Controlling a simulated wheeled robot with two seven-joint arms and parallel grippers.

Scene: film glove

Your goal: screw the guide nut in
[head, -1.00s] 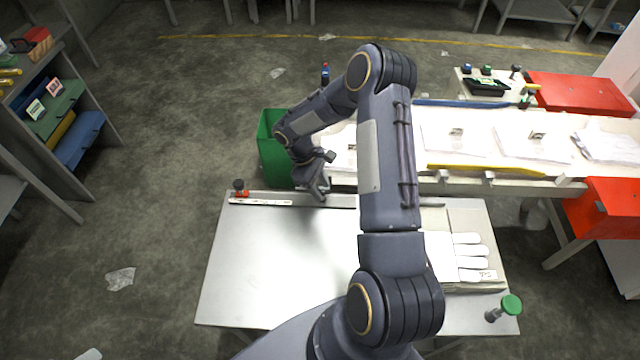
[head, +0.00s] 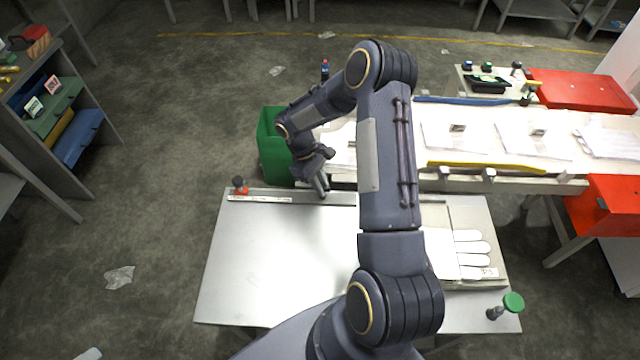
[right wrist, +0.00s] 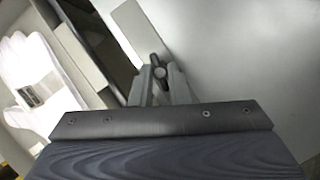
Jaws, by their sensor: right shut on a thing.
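My right gripper (head: 322,192) reaches down to the metal guide rail (head: 262,197) along the back edge of the steel table. In the right wrist view, its two fingers (right wrist: 160,82) are shut on the guide nut (right wrist: 159,72), a small dark knob with a round middle and short wings. The nut sits at the rail (right wrist: 141,32); its thread is hidden, so I cannot tell how deep it sits. In the head view the nut is hidden by the gripper. My left gripper is in neither view.
A red block with a black knob (head: 240,187) stands at the rail's left end. White gloves (head: 470,252) lie in a tray at the right, with a green-topped stamp (head: 512,302) nearby. A green bin (head: 272,150) and conveyor (head: 560,172) are behind. The table's left half (head: 265,260) is clear.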

